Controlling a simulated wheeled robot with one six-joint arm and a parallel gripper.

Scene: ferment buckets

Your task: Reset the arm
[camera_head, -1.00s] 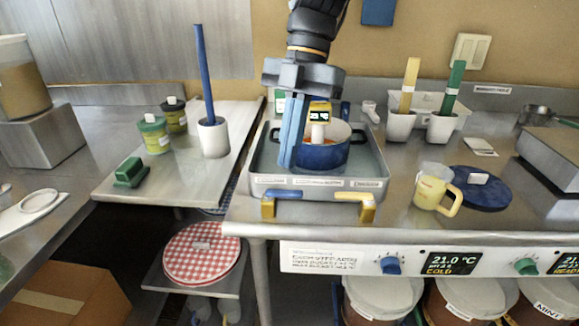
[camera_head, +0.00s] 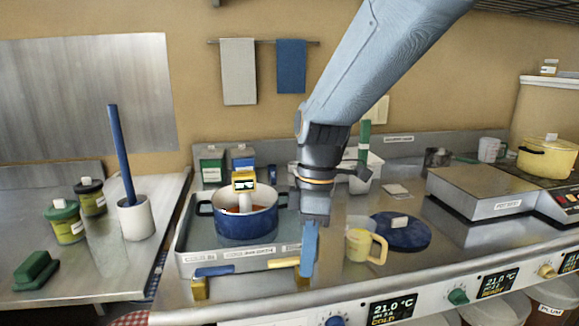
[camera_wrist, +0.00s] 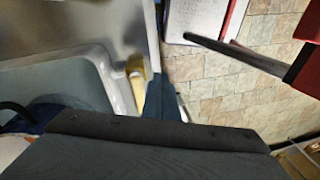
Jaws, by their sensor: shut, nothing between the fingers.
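My gripper (camera_head: 309,252) hangs pointing down at the front right corner of the grey metal tray, its blue fingers shut and empty. In the wrist view the blue fingertips (camera_wrist: 165,100) show together beside the tray's edge. The blue pot (camera_head: 247,226) stands in the tray (camera_head: 226,262), to the left of my gripper and apart from it. A yellow device with a small display (camera_head: 244,182) sits at the pot's top. My arm comes down from the upper right and hides part of the counter behind it.
A yellow mug (camera_head: 359,246) and a blue round lid (camera_head: 405,232) stand just right of my gripper. A white holder with a blue-handled tool (camera_head: 136,218) is at left. A metal block (camera_head: 490,192) stands farther right. The counter front has knobs and displays.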

